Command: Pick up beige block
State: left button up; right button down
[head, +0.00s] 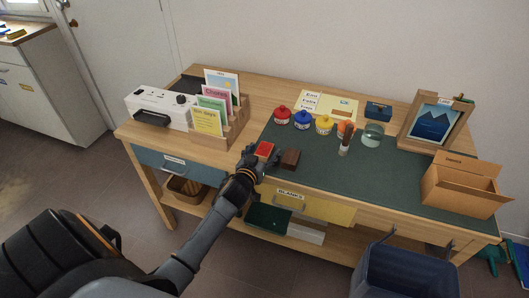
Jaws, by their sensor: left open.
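I cannot make out a clearly beige block in the head view. A red block (264,149) and a dark brown block (290,158) sit on the green mat (385,178) near the table's front edge. My left gripper (254,159) is open at that front edge, just in front of the red block and left of the brown one. I cannot tell whether it touches the red block. The gripper and wrist hide part of the table edge. My right gripper is out of view.
Red, blue and yellow lidded pots (303,119) stand behind the blocks, with a brush holder (345,138) and glass jar (373,134) to their right. A card rack (236,125) stands left, a cardboard box (461,188) right. The mat's middle right is clear.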

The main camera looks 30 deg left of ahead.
pick_arm(q)
jog(key=shift+w+a+f, duration=0.15)
jog(key=shift+w+a, duration=0.05)
jog(key=shift+w, duration=0.45)
jog(key=c, duration=1.2)
jog(key=shift+c, duration=0.2)
